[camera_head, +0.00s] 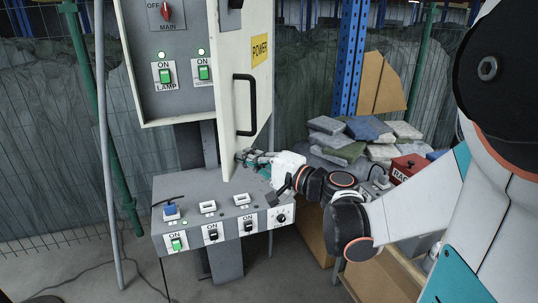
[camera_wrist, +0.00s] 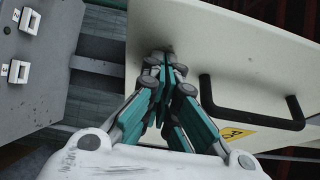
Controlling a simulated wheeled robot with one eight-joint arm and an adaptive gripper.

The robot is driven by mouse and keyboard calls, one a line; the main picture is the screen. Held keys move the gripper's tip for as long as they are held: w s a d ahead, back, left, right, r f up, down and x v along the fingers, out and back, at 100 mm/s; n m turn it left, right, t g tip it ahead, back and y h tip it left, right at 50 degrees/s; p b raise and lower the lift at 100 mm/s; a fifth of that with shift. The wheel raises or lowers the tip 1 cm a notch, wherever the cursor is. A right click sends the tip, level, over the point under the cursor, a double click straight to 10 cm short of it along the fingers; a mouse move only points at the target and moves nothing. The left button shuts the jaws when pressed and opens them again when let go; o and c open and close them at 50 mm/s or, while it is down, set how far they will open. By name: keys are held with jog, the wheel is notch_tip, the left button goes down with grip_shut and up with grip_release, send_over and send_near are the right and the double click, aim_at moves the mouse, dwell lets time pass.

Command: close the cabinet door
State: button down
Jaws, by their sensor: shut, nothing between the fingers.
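The cabinet door (camera_head: 243,90) is a pale panel that stands open, swung out from the right side of the grey electrical cabinet (camera_head: 170,60). It has a black bar handle (camera_head: 246,104) and a yellow "POWER" label (camera_head: 259,50). My gripper (camera_head: 246,156) is at the lower part of the door, below the handle. In the wrist view the door (camera_wrist: 225,40) fills the right side, with the handle (camera_wrist: 252,112) right of my gripper (camera_wrist: 165,60). The fingers are shut and empty, with tips close to the door's surface; I cannot tell if they touch.
A grey control box (camera_head: 215,195) with several switches stands below the cabinet and my gripper. Folded cloth-like stacks (camera_head: 355,140) and a red box (camera_head: 408,167) are at the right. A blue post (camera_head: 349,55) and a wire fence stand behind. Floor at lower left is mostly clear, with a cable.

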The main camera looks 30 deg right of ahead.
jog(key=w+a+m+h, duration=0.1)
jog(key=w+a, duration=0.7)
jog(key=w, duration=0.3)
jog(key=w+a+m+h, duration=0.1)
jog(key=w+a, duration=0.7)
jog(key=w, duration=2)
jog(key=shift+w+a+r+t, duration=0.2)
jog(key=shift+a+t, duration=0.2)
jog(key=shift+a, duration=0.05)
jog(key=shift+r, duration=0.1)
